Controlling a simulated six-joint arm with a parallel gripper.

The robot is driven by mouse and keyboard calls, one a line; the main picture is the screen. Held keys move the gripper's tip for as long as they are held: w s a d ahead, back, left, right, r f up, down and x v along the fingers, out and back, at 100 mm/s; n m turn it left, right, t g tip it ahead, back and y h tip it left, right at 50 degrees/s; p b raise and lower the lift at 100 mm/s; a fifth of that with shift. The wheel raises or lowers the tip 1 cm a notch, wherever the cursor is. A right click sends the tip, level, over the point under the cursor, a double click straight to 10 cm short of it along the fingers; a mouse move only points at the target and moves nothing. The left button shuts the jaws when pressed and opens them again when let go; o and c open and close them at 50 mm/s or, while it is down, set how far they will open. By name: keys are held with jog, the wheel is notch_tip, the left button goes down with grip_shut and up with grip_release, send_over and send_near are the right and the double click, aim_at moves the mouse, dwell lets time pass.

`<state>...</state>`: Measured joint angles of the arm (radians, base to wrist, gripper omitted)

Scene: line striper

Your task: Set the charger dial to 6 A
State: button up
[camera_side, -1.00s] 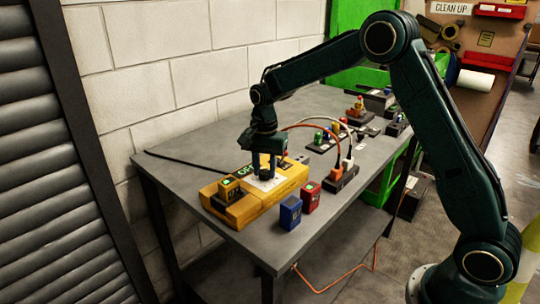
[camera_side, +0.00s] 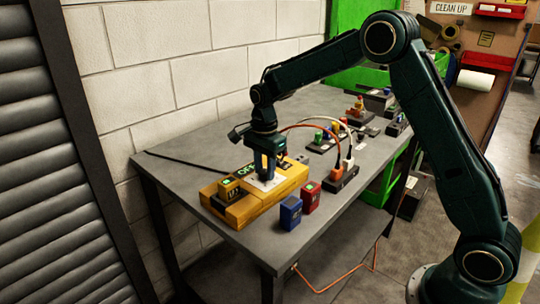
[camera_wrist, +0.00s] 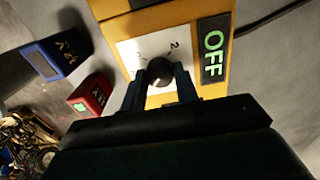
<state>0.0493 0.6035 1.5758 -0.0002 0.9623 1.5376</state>
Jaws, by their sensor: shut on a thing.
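The yellow charger (camera_side: 243,205) sits on the grey table, with a white dial plate (camera_side: 279,181) on top. In the wrist view the plate (camera_wrist: 129,50) carries a printed 2 and other marks too small to read. The dark round dial knob (camera_wrist: 160,71) stands on this plate. My gripper (camera_wrist: 160,80) is shut on the knob, one finger on each side. The knob's pointer is hidden, so I cannot tell its setting. A display (camera_wrist: 214,48) on the charger reads OFF in green. In the side view my gripper (camera_side: 267,174) points down over the plate.
A blue battery (camera_side: 290,212) and a red battery (camera_side: 311,197) stand in front of the charger. A power strip (camera_side: 341,178) with orange and white cables lies to the right. Several small coloured items sit farther back on the table (camera_side: 190,150).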

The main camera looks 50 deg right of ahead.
aim_at(265, 171)
jog(key=o, duration=1)
jog(key=shift+r, duration=0.2)
notch_tip(265, 171, up, 14)
jog(key=shift+f, duration=0.25)
